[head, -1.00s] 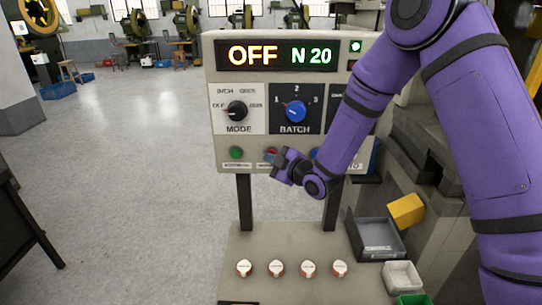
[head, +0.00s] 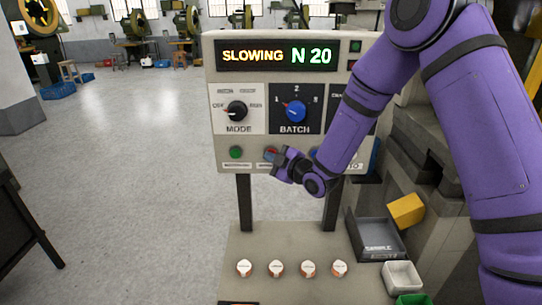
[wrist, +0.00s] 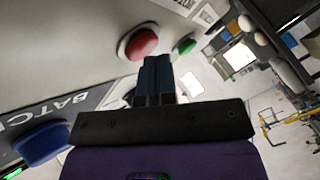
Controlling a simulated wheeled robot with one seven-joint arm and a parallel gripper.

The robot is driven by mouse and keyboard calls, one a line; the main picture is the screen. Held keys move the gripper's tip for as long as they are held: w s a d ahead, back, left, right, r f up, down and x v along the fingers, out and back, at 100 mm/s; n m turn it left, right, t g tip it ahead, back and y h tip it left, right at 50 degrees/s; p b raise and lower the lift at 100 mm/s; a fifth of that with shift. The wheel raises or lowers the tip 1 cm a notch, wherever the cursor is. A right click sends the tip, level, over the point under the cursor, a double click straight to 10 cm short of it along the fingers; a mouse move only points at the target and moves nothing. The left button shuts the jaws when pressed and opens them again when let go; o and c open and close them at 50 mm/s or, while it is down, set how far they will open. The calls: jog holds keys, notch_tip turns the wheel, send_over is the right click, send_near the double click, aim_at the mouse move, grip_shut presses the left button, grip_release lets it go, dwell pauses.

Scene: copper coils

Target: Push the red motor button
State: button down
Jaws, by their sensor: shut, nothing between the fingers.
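The red motor button (head: 270,153) is on the lower row of the control panel (head: 212,110), partly hidden by my gripper in the head view. It shows whole in the wrist view (wrist: 141,43), round and domed. My gripper (head: 276,160) is shut and empty. In the wrist view its fingertips (wrist: 157,60) are just beside and below the red button; I cannot tell whether they touch it. The display (head: 276,55) reads "SLOWING N 20".
A green button (head: 236,152) sits left of the red one. The black MODE knob (head: 237,111) and blue BATCH knob (head: 296,111) are above. Several white-and-orange knobs (head: 276,268) are on the lower ledge, with a grey tray (head: 378,240) to their right.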

jog(key=shift+s, duration=0.85)
jog(key=s, duration=0.5)
jog(key=shift+a, duration=0.1)
jog(key=shift+r, duration=0.1)
dwell(0.5)
